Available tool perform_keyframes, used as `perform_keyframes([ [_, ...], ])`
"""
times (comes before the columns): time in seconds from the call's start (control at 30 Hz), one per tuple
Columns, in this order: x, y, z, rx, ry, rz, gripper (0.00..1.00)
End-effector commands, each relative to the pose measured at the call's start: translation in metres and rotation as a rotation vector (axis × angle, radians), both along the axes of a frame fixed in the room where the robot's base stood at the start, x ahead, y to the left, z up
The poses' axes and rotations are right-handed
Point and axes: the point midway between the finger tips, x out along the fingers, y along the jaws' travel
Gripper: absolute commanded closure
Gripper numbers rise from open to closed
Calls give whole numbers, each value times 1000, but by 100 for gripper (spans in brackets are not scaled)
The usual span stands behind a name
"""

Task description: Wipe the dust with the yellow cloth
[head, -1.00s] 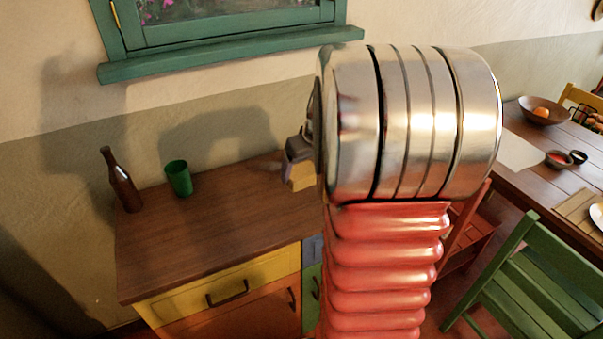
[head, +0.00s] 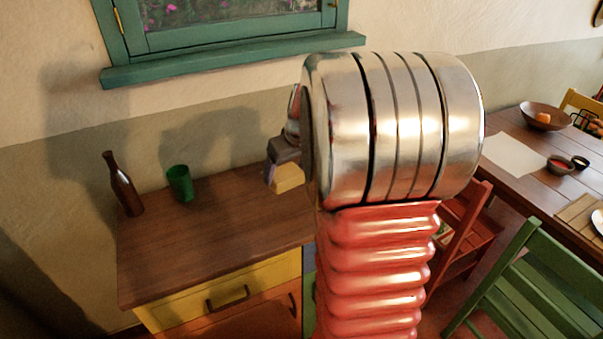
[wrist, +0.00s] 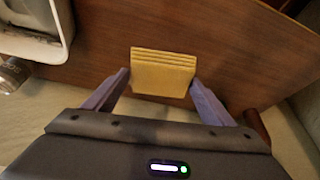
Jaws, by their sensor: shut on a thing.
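The yellow cloth (wrist: 163,72) is a folded, layered pad between the two fingers of my gripper (wrist: 160,88) in the wrist view. My gripper is shut on it. In the head view the cloth (head: 287,179) shows under my gripper (head: 284,160), at the left of my metal arm link, over the back right part of the wooden cabinet top (head: 215,235). I cannot tell whether the cloth touches the wood. I make out no dust clearly; my arm hides the right part of the top.
A brown bottle (head: 122,185) and a green cup (head: 180,183) stand at the back left of the cabinet top. The wrist view shows a white container (wrist: 62,40) and a metal can (wrist: 12,74). The window sill (head: 230,61) juts out above. The middle of the top is clear.

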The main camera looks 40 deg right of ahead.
Motion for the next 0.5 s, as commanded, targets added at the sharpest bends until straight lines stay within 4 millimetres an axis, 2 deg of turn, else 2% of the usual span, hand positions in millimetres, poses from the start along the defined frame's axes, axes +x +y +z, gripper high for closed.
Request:
perform_keyframes([
  [0.03, 14, 14, 4, 1, -1, 30, 41],
  [0.2, 54, 64, 18, 0, -1, 121, 41],
  [0.5, 111, 163, 42, 1, -1, 277, 41],
])
